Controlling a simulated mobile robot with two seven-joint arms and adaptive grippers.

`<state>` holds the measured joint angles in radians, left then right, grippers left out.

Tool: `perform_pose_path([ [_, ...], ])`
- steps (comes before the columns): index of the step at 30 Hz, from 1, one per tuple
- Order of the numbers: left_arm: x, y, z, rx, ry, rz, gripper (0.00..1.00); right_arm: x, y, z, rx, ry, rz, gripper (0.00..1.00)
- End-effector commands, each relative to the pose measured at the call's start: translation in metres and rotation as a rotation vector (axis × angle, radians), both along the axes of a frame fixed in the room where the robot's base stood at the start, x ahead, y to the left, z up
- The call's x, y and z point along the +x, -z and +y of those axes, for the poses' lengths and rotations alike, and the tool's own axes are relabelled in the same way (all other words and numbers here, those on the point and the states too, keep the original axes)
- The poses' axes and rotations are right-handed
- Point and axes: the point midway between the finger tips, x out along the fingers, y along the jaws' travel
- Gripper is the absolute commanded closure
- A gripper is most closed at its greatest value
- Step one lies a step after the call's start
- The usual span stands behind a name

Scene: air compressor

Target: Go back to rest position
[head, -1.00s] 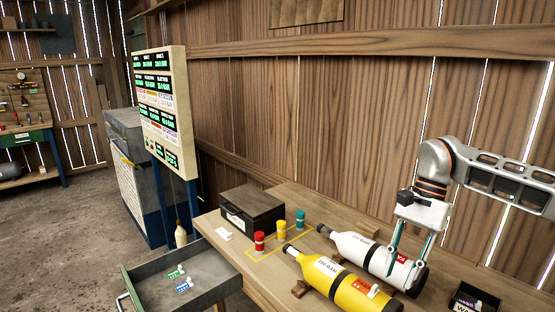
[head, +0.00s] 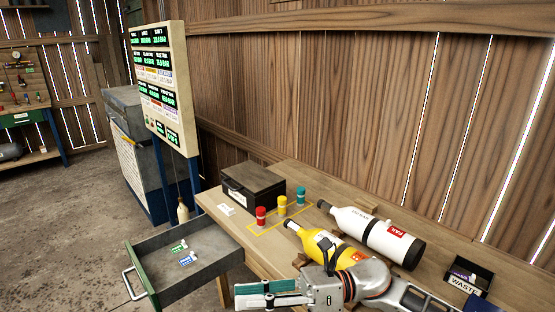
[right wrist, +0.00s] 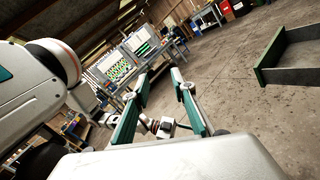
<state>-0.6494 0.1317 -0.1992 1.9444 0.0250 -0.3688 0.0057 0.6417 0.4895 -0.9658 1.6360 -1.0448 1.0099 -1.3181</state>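My right gripper (head: 238,295) is low at the bottom of the head view, pointing left, in front of the yellow cylinder (head: 318,241) and clear of the bench items. The right wrist view shows its two green-padded fingers (right wrist: 160,76) apart with nothing held between them. The white cylinder (head: 372,235) lies on the bench behind the yellow one with a red FAIL tag on it. The yellow cylinder has an orange tag and is partly hidden by my right arm. My left gripper is not seen.
The workbench (head: 262,262) carries a black box (head: 252,188), red, yellow and teal capped pieces, and a waste bin (head: 468,276). An open drawer (head: 150,279) with green and blue tags juts out at left, near my gripper. The floor (head: 60,230) left is clear.

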Motion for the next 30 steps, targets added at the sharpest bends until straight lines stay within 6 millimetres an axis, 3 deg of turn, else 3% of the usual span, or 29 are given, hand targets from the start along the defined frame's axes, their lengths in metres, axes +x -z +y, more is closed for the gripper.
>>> perform_pose_path([
  [4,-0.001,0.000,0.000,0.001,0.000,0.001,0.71,0.012,-0.005,0.004,0.173,0.166,0.348,0.74],
  [8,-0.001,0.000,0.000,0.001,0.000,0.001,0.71,0.033,0.005,-0.011,0.319,0.311,0.672,0.74],
  [11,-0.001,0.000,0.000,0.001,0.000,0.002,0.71,0.048,0.025,-0.034,0.433,0.422,0.931,0.74],
  [17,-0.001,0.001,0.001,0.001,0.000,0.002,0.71,0.059,0.101,-0.097,0.670,0.642,1.459,0.74],
  [20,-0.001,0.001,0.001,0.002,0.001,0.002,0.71,0.047,0.153,-0.135,0.798,0.758,1.719,0.74],
  [23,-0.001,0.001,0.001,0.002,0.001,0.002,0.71,0.022,0.207,-0.172,0.931,0.870,1.960,0.74],
  [27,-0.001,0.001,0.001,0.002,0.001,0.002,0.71,-0.025,0.271,-0.215,1.107,1.011,2.230,0.74],
  [30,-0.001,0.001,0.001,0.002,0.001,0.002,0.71,-0.059,0.303,-0.237,1.210,1.093,2.364,0.74],
])
